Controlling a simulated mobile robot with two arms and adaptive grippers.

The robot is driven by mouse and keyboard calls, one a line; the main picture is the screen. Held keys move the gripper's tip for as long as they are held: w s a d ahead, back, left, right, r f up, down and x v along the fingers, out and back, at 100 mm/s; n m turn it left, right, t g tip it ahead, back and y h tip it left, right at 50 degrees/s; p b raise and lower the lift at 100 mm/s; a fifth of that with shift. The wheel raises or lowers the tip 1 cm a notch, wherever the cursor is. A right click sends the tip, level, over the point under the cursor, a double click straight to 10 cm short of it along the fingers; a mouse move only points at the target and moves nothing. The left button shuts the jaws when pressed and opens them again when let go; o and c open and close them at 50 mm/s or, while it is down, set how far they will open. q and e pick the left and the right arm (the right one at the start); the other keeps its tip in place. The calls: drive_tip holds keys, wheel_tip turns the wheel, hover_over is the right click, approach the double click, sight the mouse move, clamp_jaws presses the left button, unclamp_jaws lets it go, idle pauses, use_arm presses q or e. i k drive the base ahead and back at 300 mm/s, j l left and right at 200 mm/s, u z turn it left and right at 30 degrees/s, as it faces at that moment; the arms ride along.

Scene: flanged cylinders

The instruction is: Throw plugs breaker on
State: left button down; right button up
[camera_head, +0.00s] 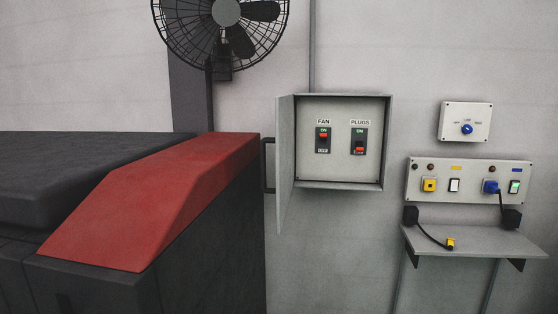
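The plugs breaker (359,142) sits at the right inside an open grey breaker box (340,186) on the wall. Its red lever is at the bottom, away from the green ON mark at the top. The fan breaker (323,140) is to its left, with its red lever at the top by the ON mark. The box door (286,160) stands open, swung out to the left. Neither of my grippers shows in the head view.
A socket panel (470,177) with a blue plug (491,187) is at the right. A shelf (475,241) below holds a yellow plug (450,244). A white dial box (466,121) is above. A fan (221,25) is at the upper left. A red-topped dark body (155,200) fills the lower left.

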sight(359, 145)
drive_tip(key=k+j+z, duration=0.1)
drive_tip(key=j, duration=0.3)
drive_tip(key=k+j+z, duration=0.1)
drive_tip(key=j, duration=0.3)
drive_tip(key=k+j+z, duration=0.15)
drive_tip(key=j, duration=0.25)
drive_tip(key=k+j+z, duration=0.1)
drive_tip(key=j, duration=0.3)
drive_tip(key=k+j+z, duration=0.1)
drive_tip(key=j, duration=0.3)
drive_tip(key=k+j+z, duration=0.1)
drive_tip(key=j, duration=0.25)
drive_tip(key=i+l+z, duration=0.25)
drive_tip(key=l, duration=0.15)
drive_tip(key=l+z, duration=0.25)
drive_tip(key=i+l+z, duration=0.2)
drive_tip(key=l, duration=0.2)
drive_tip(key=i+l+z, duration=0.1)
drive_tip(key=i+l, duration=0.2)
drive_tip(key=i, duration=0.2)
drive_tip(key=i+l+z, duration=0.1)
drive_tip(key=i, duration=0.4)
drive_tip(key=i+u, duration=0.45)
drive_tip(key=i, duration=0.35)
drive_tip(key=i+l+u, duration=0.15)
drive_tip(key=i+u, duration=0.25)
drive_tip(key=i, duration=0.35)
drive_tip(key=i+l+u, duration=0.1)
drive_tip(key=i, duration=0.9)
